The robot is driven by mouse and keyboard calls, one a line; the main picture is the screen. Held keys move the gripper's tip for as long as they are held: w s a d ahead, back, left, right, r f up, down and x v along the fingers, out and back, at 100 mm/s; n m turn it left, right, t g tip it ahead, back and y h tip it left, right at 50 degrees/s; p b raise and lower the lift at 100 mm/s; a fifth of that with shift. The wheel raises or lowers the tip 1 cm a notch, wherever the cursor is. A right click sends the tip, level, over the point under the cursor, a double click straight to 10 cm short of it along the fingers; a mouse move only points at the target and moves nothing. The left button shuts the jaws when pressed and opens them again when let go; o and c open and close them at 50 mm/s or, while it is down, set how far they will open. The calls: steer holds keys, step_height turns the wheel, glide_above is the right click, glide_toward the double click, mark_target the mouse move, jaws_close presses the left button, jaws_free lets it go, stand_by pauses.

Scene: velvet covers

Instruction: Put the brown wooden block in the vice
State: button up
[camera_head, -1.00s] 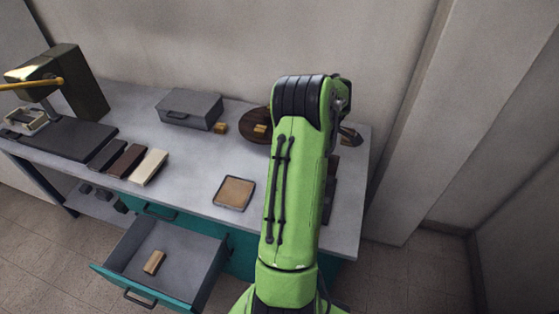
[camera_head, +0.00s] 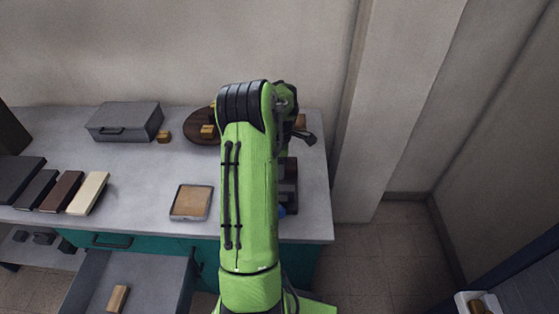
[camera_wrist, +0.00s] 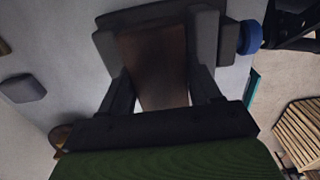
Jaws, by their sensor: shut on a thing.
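My gripper (camera_wrist: 163,95) is shut on the brown wooden block (camera_wrist: 155,62), one dark finger on each side, in the wrist view. The block lies over the grey vice (camera_wrist: 205,42), with grey vice parts showing on both sides and beyond its far end. I cannot tell whether the block is down between the jaws or above them. A blue part (camera_wrist: 252,37) shows at the vice's right. In the head view my green arm hides the gripper, the held block and most of the vice (camera_head: 291,188).
A cork-coloured tray (camera_head: 191,202), a dark round board (camera_head: 200,138) and a grey case (camera_head: 125,121) are left of my arm. Several long blocks lie farther left. An open drawer (camera_head: 95,280) juts out below, holding a pale wooden piece (camera_head: 117,299). A wall stands behind the bench.

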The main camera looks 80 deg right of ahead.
steer(key=shift+f+b, duration=0.8)
steer(key=shift+f, duration=0.75)
steer(key=o, duration=1.2)
steer(key=shift+r, duration=0.1)
step_height(320, 180, up, 16)
steer(key=p, duration=0.3)
